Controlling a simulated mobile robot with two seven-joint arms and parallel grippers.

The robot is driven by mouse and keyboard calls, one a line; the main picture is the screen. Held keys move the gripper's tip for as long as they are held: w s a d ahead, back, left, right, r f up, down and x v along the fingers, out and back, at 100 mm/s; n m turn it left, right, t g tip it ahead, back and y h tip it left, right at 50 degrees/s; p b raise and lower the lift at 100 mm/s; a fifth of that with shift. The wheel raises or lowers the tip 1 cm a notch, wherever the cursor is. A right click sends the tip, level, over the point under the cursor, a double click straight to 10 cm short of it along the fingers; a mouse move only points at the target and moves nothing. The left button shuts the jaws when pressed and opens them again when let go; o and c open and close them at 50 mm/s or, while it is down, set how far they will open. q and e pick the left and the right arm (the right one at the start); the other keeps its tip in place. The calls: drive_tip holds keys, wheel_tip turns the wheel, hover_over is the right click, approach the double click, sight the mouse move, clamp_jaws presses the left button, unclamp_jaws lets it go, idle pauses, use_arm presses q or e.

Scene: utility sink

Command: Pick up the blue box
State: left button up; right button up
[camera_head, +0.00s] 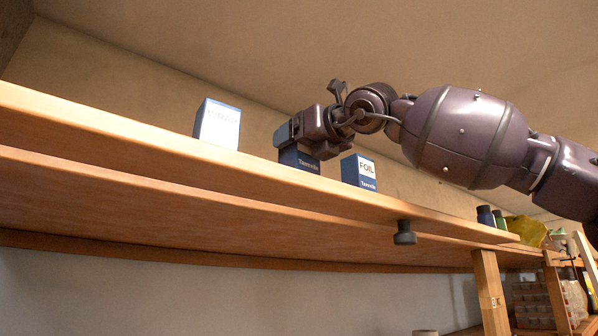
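A blue box (299,159) with white lettering near its base stands on the upper wooden shelf (190,150), in the middle of a row of boxes. My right gripper (305,139) reaches in from the right and is at the upper part of this box, hiding much of its top. The fingers overlap the box in the picture; I cannot tell whether they press on it. The box appears upright. My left gripper is not in view.
A white and blue box (217,125) stands to the left, and a blue box with a white "FOIL" label (359,172) stands close on the right. Blue and green containers (489,216) and a yellow-green item (527,231) are further right. A dark knob (404,234) hangs below the shelf.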

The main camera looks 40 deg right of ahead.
drive_tip(key=c, duration=0.9)
drive_tip(key=shift+c, duration=0.2)
